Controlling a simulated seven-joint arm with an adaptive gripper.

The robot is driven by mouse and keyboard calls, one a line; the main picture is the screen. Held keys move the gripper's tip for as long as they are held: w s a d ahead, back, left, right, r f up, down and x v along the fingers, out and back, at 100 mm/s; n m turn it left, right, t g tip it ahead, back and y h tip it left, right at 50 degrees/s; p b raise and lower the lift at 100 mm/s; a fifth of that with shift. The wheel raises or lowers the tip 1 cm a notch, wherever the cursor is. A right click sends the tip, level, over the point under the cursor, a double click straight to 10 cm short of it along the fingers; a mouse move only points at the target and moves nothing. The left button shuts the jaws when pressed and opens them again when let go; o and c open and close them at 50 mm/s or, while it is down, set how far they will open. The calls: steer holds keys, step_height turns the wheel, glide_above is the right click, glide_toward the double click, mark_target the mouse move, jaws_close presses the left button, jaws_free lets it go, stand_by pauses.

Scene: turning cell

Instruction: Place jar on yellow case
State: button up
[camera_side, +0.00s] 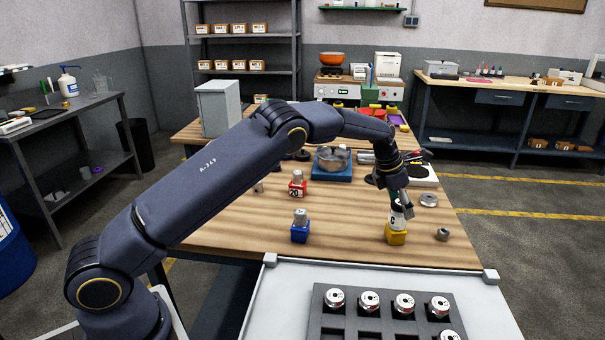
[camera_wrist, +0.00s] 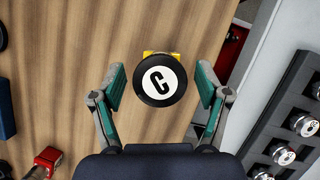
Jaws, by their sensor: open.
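The jar (camera_side: 396,219) has a dark band and a white part with a black letter C. It stands upright on the yellow case (camera_side: 395,238) on the wooden table. In the wrist view the jar's round black-and-white lid (camera_wrist: 160,80) with the letter C covers most of the yellow case (camera_wrist: 162,53); only a yellow edge shows. My gripper (camera_side: 399,199) is above the jar. In the wrist view my gripper (camera_wrist: 160,84) is open, one finger on each side of the jar with gaps between.
A blue case (camera_side: 300,234) and a red case (camera_side: 297,189), each with a metal piece on top, stand to the left. A small grey part (camera_side: 443,234) lies right of the yellow case. A dark tray (camera_side: 330,323) with several metal-topped jars is in front.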

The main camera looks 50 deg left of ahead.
steer(key=shift+r, duration=0.1)
steer(key=shift+r, duration=0.4)
steer(key=s+a+r+m, duration=0.25)
steer(key=s+r, duration=0.35)
steer(key=r, duration=0.3)
steer(key=s+a+r+m, duration=0.1)
steer(key=s+r+m, duration=0.3)
steer(key=s+r, duration=0.4)
steer(key=s+r+m+t, duration=0.1)
steer(key=s+r+m, duration=0.1)
steer(key=s+m, duration=0.65)
steer(key=s+r+m, duration=0.2)
steer(key=s+m, duration=0.4)
steer(key=s, duration=0.5)
steer(key=s+f+m+y, duration=0.2)
steer(key=s+f+m, duration=0.3)
steer(key=s+m, duration=0.4)
steer(key=shift+s+a+f+m+t, duration=0.2)
steer(key=shift+s+m+t, duration=0.1)
steer(key=shift+s, duration=0.6)
